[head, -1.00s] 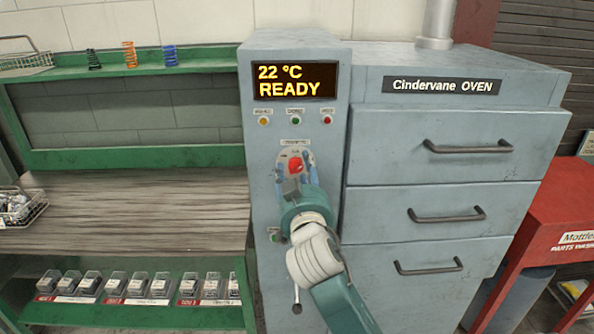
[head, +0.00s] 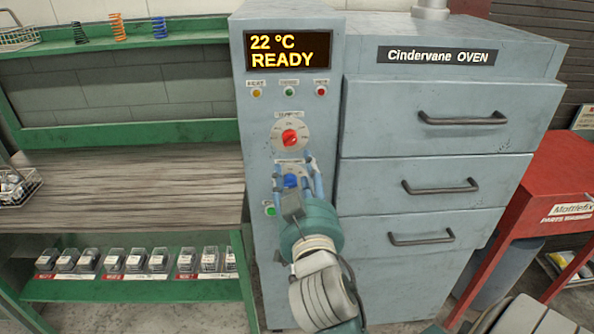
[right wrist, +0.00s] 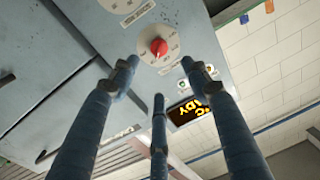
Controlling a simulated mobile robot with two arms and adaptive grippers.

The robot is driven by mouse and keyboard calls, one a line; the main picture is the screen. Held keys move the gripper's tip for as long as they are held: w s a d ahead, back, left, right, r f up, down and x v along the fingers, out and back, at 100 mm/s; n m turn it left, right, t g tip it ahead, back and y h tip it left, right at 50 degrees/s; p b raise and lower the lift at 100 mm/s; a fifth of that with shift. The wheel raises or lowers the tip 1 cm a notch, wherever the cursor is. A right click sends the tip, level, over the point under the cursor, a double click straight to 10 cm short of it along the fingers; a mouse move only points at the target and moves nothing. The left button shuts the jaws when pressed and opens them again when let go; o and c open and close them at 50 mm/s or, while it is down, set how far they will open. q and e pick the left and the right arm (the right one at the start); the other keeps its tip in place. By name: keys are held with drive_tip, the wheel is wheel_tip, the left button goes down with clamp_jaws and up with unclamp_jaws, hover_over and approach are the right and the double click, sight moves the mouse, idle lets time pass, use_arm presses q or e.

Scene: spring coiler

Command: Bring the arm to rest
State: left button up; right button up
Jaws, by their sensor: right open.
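My right gripper (head: 295,166) is open and empty in front of the oven's control column (head: 262,228). In the head view its fingers are just below the red knob (head: 290,138) and partly cover a blue knob (head: 291,180). In the right wrist view the spread fingers (right wrist: 160,82) point toward the red knob (right wrist: 159,46) and its dial, apart from them. The display (head: 287,51) reads 22 °C READY. My left gripper is not in view.
The oven drawers (head: 437,190) are shut, with bar handles sticking out. A green bench (head: 120,134) with small boxes (head: 115,262) on its lower shelf stands at left. Springs (head: 119,26) stand on its top. A red parts washer (head: 560,195) stands at right.

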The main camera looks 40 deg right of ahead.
drive_tip(key=shift+f, duration=0.1)
drive_tip(key=w+a+f+n+g+y, duration=0.1)
drive_tip(key=w+a+f+n+y, duration=0.15)
drive_tip(key=f, duration=0.85)
drive_tip(key=w+a+f+n+g+y, duration=0.15)
drive_tip(key=w+a+f, duration=0.25)
drive_tip(key=f, duration=0.6)
drive_tip(key=s+a+f+n+g+y, duration=0.2)
drive_tip(key=s+f, duration=0.1)
drive_tip(key=f, duration=0.9)
drive_tip(key=s+a+f+n+g+y, duration=0.1)
drive_tip(key=s+a+f+n+g, duration=0.15)
drive_tip(key=f, duration=1.05)
drive_tip(key=s+f+g+y, duration=0.2)
drive_tip(key=s+f+g, duration=0.4)
drive_tip(key=s+f, duration=2.05)
drive_tip(key=s+d+f+g, duration=0.1)
drive_tip(key=s+f, duration=0.1)
drive_tip(key=s, duration=0.6)
drive_tip(key=s+d+f+g, duration=0.1)
drive_tip(key=s+f, duration=0.1)
drive_tip(key=s, duration=0.6)
drive_tip(key=shift+d, duration=0.25)
